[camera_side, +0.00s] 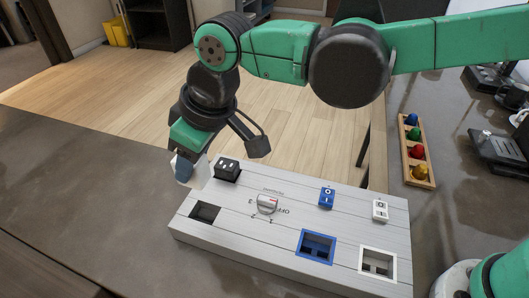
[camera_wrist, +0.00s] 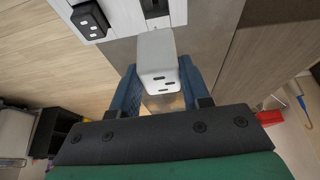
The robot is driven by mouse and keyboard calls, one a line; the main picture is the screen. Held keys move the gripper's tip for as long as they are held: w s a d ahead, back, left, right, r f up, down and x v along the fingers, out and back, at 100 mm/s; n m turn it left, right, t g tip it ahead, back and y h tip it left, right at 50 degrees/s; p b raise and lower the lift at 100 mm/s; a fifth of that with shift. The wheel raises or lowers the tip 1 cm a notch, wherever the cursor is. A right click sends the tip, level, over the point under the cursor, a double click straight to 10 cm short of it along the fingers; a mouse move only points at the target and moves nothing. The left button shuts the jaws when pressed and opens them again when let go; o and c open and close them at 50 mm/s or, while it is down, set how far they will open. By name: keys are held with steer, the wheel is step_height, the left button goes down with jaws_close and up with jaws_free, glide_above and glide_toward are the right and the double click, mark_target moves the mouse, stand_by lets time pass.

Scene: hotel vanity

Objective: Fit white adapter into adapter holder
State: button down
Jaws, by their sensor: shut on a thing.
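My gripper (camera_side: 184,170) is at the left end of a light grey panel (camera_side: 290,205), just off its edge. In the wrist view its blue fingers (camera_wrist: 158,82) are shut on the white adapter (camera_wrist: 158,58), a rounded white block with dark slots on the face towards the camera. The panel has a black-lined recess (camera_side: 205,212), a blue-framed recess (camera_side: 316,247) and a white-framed recess (camera_side: 378,263). I cannot tell which one is the adapter holder.
A black block (camera_side: 227,169) stands on the panel near my gripper, and a rotary knob (camera_side: 267,203) is in the middle. A blue switch (camera_side: 326,197) and a white switch (camera_side: 380,210) sit further right. A wooden rack of coloured knobs (camera_side: 417,150) lies behind. The counter at left is clear.

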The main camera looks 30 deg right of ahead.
mark_target(206, 202)
steer(key=shift+f, duration=4.85)
steer(key=shift+c, duration=1.7)
jaws_free()
steer(key=shift+v, duration=2.8)
steer(key=shift+d, duration=0.1)
